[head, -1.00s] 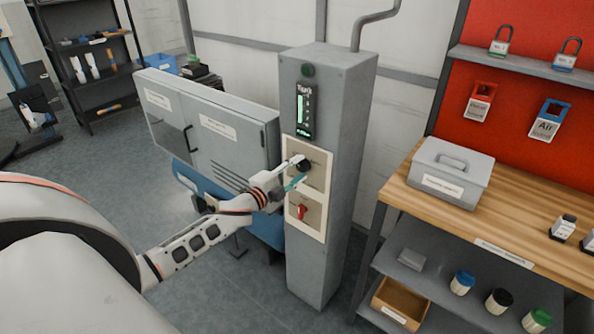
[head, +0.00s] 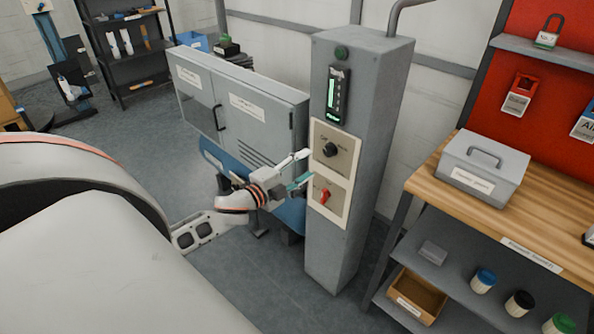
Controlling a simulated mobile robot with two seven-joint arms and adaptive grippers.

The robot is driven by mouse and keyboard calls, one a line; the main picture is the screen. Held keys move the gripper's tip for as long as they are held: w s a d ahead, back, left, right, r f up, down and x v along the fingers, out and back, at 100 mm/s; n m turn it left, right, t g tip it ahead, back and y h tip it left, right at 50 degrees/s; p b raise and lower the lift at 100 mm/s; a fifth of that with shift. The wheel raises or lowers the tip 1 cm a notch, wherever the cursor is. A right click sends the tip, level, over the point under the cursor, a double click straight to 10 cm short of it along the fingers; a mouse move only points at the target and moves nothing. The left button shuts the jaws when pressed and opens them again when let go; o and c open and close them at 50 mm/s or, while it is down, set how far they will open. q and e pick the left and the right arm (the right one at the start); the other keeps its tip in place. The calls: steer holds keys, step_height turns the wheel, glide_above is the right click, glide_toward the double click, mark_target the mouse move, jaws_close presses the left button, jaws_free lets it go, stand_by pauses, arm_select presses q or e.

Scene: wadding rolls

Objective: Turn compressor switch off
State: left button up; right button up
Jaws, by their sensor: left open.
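A tall grey control column (head: 358,165) carries a cream switch panel (head: 345,168) on its front. The panel has a round black knob (head: 330,150) above and a red handle (head: 324,196) below. Their labels are too small to read surely, so I cannot tell by text which is the compressor switch. My left gripper (head: 300,169) is open and empty, just left of the panel, one finger white and one teal. It appears apart from the black knob, which is in plain view. My right gripper is not in view.
A grey cabinet (head: 238,105) stands left of the column, above a blue unit (head: 290,214). At right, a wooden workbench (head: 468,205) holds a grey lidded box (head: 483,165), with jars and a small crate (head: 417,296) below. Open floor lies in front.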

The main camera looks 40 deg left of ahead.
arm_select(q)
steer(key=shift+s+a+r, duration=0.1)
steer(key=shift+s, duration=1.35)
steer(key=s+d+f+n+g+h, duration=0.1)
steer(key=s+d+f+n+g, duration=0.5)
steer(key=s+d+f+n, duration=0.6)
steer(key=s+d+f, duration=0.9)
steer(key=d+f, duration=0.1)
steer(key=d, duration=0.2)
steer(key=shift+f+g, duration=0.25)
steer(key=shift+g, duration=0.05)
